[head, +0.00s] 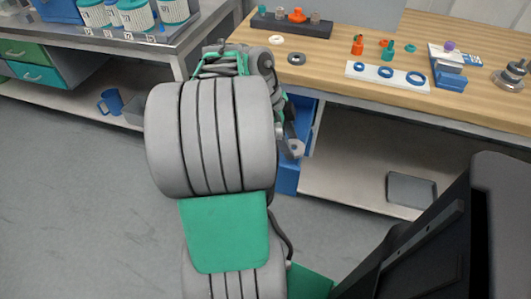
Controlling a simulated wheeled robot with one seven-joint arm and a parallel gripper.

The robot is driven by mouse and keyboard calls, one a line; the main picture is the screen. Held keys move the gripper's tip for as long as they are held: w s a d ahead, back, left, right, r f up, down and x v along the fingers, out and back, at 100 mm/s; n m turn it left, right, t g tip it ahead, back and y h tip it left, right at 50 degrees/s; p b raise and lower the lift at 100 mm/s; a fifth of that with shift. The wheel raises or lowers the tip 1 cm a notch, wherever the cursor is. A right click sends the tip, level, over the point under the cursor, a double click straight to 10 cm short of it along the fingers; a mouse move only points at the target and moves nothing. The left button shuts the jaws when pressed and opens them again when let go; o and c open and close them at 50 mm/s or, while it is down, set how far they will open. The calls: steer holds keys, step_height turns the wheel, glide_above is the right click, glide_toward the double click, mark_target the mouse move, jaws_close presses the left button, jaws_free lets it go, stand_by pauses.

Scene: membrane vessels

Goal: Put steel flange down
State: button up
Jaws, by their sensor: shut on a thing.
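My gripper (289,136) hangs in front of the wooden bench's front edge, partly hidden behind my thick grey arm links. It is shut on a small grey metal piece with a hole, which looks like the steel flange (296,148). The piece is off the bench, below the level of its top and in front of a blue drawer unit. The fingers are small and mostly hidden, so the exact grip does not show.
The wooden bench top (335,48) has a dark ring (296,58), a white ring (276,40) and a white strip with blue rings (388,76). A dark rack (291,25) stands at the back. Orange and green fittings stand mid-bench. Bare wood lies between these items.

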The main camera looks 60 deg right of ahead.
steer(key=w+f, duration=0.2)
steer(key=w+f+b, duration=0.1)
steer(key=w+f, duration=0.3)
steer(key=shift+w+d+f+b, duration=0.1)
steer(key=shift+w+d+b, duration=0.15)
steer(key=shift+d+b, duration=0.05)
steer(key=shift+w+f+b, duration=0.2)
steer(key=shift+f+b, duration=0.05)
steer(key=shift+f, duration=0.7)
steer(key=shift+w+f+b, duration=0.2)
steer(key=shift+f+b, duration=0.05)
steer(key=shift+f, duration=0.65)
steer(key=shift+f, duration=0.25)
steer(key=o, duration=1.7)
steer(key=shift+r, duration=0.1)
steer(key=shift+c, duration=0.2)
steer(key=p+v, duration=0.3)
steer(key=v, duration=0.9)
steer(key=shift+p, duration=0.3)
steer(key=shift+r, duration=0.15)
